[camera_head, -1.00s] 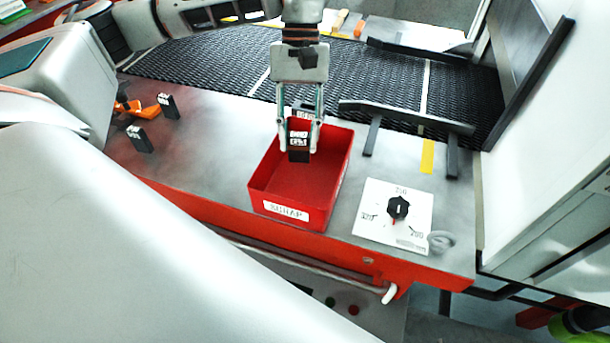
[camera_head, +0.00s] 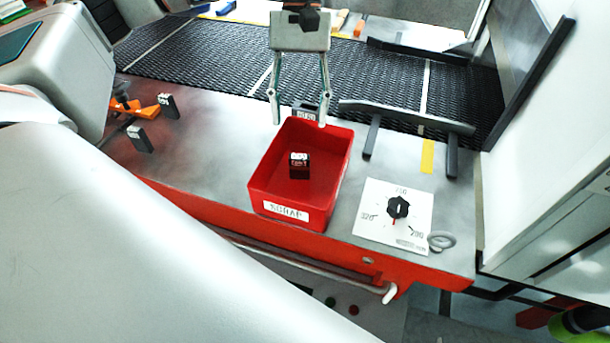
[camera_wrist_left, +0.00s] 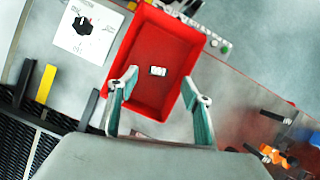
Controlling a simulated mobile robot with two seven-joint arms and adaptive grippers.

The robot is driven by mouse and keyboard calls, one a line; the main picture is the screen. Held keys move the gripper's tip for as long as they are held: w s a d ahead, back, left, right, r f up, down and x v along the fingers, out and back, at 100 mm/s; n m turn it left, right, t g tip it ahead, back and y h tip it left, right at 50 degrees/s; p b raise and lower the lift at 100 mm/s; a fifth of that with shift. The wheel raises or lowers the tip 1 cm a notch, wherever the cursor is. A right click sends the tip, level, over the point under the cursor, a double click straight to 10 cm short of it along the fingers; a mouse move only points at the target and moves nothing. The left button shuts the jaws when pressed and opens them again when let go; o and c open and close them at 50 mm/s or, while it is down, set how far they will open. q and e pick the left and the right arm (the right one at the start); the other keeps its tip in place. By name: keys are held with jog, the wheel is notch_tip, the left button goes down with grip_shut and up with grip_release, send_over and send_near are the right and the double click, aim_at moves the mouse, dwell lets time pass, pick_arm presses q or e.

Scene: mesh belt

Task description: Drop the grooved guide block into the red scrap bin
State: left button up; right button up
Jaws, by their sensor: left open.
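A small dark block with a white label, the guide block (camera_head: 299,167), lies inside the red scrap bin (camera_head: 340,175), near its middle. Its grooves are too small to make out. In the left wrist view its pale labelled face (camera_wrist_left: 157,71) shows on the floor of the red bin (camera_wrist_left: 205,33). My left gripper (camera_head: 299,121) is open and empty above the back edge of the bin, with its fingers apart. It also shows in the left wrist view (camera_wrist_left: 160,88). My right gripper is not in view.
Another dark labelled block (camera_head: 305,112) stands just behind the bin. Two similar blocks (camera_head: 168,105) (camera_head: 139,139) stand at left near an orange part (camera_head: 124,105). A dial plate (camera_head: 385,232) lies right of the bin. The black mesh belt (camera_head: 205,65) runs behind.

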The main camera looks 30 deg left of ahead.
pick_arm(q)
jog(key=v, duration=0.7)
jog(key=shift+s+f, duration=0.1)
